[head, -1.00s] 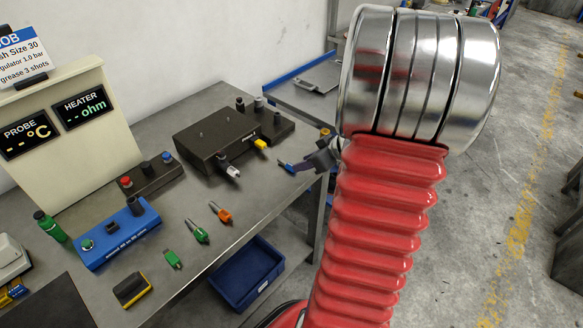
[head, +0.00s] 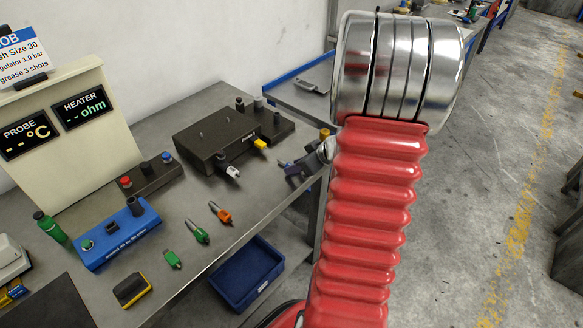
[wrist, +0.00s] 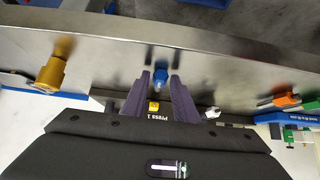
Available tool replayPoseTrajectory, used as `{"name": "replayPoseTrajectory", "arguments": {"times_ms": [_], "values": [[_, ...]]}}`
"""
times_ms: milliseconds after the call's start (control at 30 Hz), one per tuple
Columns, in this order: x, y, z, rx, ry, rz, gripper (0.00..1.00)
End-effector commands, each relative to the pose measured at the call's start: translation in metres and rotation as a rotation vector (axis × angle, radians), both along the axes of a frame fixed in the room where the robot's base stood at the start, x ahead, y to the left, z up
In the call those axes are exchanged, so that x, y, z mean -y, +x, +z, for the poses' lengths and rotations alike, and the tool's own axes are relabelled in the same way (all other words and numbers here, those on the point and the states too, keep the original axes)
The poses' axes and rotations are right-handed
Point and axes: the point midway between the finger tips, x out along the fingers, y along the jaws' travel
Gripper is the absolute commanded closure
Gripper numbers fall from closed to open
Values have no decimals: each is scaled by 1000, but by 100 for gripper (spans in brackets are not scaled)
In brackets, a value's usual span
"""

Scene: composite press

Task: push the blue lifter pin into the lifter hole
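My gripper (wrist: 161,78), with dark purple fingers, is closed around the blue lifter pin (wrist: 161,71) in the wrist view, with the pin showing between the fingertips. In the head view, my gripper (head: 288,165) is at the right end of the bench, right of the dark press box (head: 215,137), and only a little blue shows at its tip. The press box has a white plug (head: 232,171) and a yellow plug (head: 260,144) on its front side. The pin is apart from the box in the head view. I cannot make out the lifter hole.
Green (head: 198,232) and orange (head: 222,213) plugs lie on the metal bench (head: 185,200). A blue holder (head: 117,236) stands at the left. A brass-coloured cylinder (wrist: 53,66) shows in the wrist view. A blue bin (head: 246,272) sits below the bench edge.

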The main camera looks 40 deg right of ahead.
Motion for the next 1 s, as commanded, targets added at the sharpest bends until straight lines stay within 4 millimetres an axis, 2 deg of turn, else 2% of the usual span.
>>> {"name": "replayPoseTrajectory", "arguments": {"times_ms": [33,367,1000], "values": [[0,0,0,0,0,0,78],[0,0,0,0,0,0,100],[0,0,5,0,0,1,100]]}}
